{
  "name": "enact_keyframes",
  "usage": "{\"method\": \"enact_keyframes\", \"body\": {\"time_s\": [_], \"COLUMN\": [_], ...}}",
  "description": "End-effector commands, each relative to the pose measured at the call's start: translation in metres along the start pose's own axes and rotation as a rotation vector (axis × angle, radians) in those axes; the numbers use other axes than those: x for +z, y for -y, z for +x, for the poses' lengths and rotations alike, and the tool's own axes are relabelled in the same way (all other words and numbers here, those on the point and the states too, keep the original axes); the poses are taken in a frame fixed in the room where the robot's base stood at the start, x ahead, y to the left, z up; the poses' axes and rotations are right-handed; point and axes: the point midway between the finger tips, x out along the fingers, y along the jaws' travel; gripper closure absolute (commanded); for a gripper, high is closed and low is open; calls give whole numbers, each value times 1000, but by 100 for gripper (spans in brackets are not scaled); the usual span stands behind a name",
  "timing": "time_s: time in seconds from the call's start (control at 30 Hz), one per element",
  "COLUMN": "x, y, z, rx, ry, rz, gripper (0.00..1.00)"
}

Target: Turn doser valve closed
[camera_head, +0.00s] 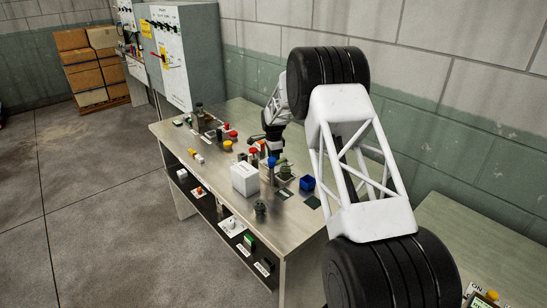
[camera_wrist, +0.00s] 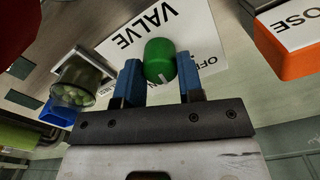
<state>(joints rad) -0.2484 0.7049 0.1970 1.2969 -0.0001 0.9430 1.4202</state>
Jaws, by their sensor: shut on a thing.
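The doser valve's green knob (camera_wrist: 160,56) has a white pointer line and sits on a white plate (camera_wrist: 205,38) marked VALVE, with OFF lettering partly covered. In the wrist view my gripper (camera_wrist: 161,78) has its two blue fingers on either side of the knob, closed on it. The pointer line leans toward the lower right of the picture. In the head view my gripper is low over the far side of the steel table (camera_head: 215,205); its fingertips and the valve cannot be made out there.
An orange block (camera_wrist: 300,62) with a white label stands right of the valve. A clear jar of green pieces (camera_wrist: 78,85) and a blue box (camera_wrist: 55,113) are at left. A white box (camera_head: 244,179) and several coloured parts crowd the table. A grey cabinet (camera_head: 178,60) stands behind.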

Motion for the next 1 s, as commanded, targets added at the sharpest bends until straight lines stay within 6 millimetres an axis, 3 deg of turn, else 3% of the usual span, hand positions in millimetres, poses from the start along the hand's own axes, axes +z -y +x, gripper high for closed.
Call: {"method": "enact_keyframes", "body": {"time_s": [0.27, 0.3, 0.43, 0.77, 1.0], "x": [0, 0, 0, 0, 0], "y": [0, 0, 0, 0, 0], "z": [-2, -2, -1, -1, -15], "rx": [-2, -2, -1, -1, -1], "ry": [0, 0, 0, 0, 0], "rz": [0, 0, 0, 0, 0], "gripper": [89, 61, 41, 40, 40]}}
